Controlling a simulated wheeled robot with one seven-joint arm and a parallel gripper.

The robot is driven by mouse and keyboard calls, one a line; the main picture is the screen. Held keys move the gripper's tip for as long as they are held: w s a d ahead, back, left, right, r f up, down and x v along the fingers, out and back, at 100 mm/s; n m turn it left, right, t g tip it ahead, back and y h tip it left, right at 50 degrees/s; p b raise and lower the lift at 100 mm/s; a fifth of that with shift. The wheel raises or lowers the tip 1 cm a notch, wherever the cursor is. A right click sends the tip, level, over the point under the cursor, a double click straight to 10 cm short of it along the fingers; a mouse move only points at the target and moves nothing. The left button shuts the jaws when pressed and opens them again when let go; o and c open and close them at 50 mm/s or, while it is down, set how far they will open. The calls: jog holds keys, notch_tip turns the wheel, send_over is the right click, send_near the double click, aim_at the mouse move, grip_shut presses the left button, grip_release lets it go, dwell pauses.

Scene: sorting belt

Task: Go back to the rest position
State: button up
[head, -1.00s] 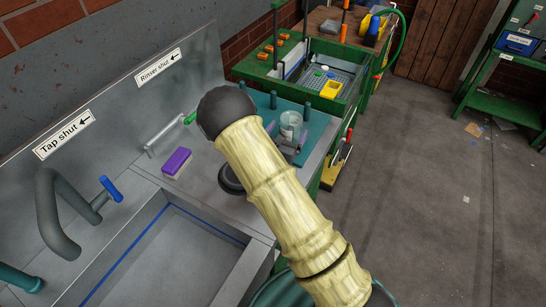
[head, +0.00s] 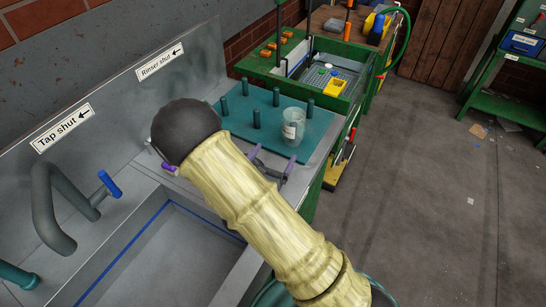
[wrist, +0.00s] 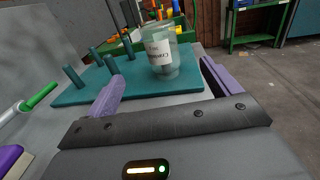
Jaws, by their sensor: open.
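My gripper (head: 272,162) is open, its two purple fingers apart and empty. In the head view it is low over the counter, just in front of the teal peg board (head: 240,110) and partly hidden by my arm. A clear glass jar (head: 293,125) with a white label stands upright on the board, beyond the fingertips. In the wrist view the jar (wrist: 160,50) stands ahead between the lines of the open fingers (wrist: 165,85), apart from them. Its label text is hard to read.
A metal sink (head: 175,250) with a tap (head: 55,210) lies left of my arm. Signs read "Tap shut" (head: 62,128) and "Rinser shut" (head: 161,62). A purple brush (wrist: 10,160) is near the gripper's left. A green workbench (head: 300,70) stands behind; the floor (head: 430,200) at right is mostly clear.

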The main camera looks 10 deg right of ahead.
jog(key=s+d+r+m+g+p, duration=0.1)
jog(key=s+d+r+m+g, duration=0.1)
jog(key=s+d+m+g, duration=0.55)
jog(key=s+d+r+m+g+p, duration=0.2)
jog(key=s+d+m+g, duration=0.5)
jog(key=s+m+g, duration=0.15)
jog(key=a+r+m+t+y+p, duration=0.2)
jog(key=a+r+m+y, duration=0.4)
jog(key=m+y, duration=0.3)
jog(key=m+t, duration=0.1)
jog(key=m, duration=0.3)
jog(key=shift+w+r+m, duration=0.25)
jog(key=shift+r+m, duration=0.1)
jog(key=shift+m, duration=0.05)
dwell(0.6)
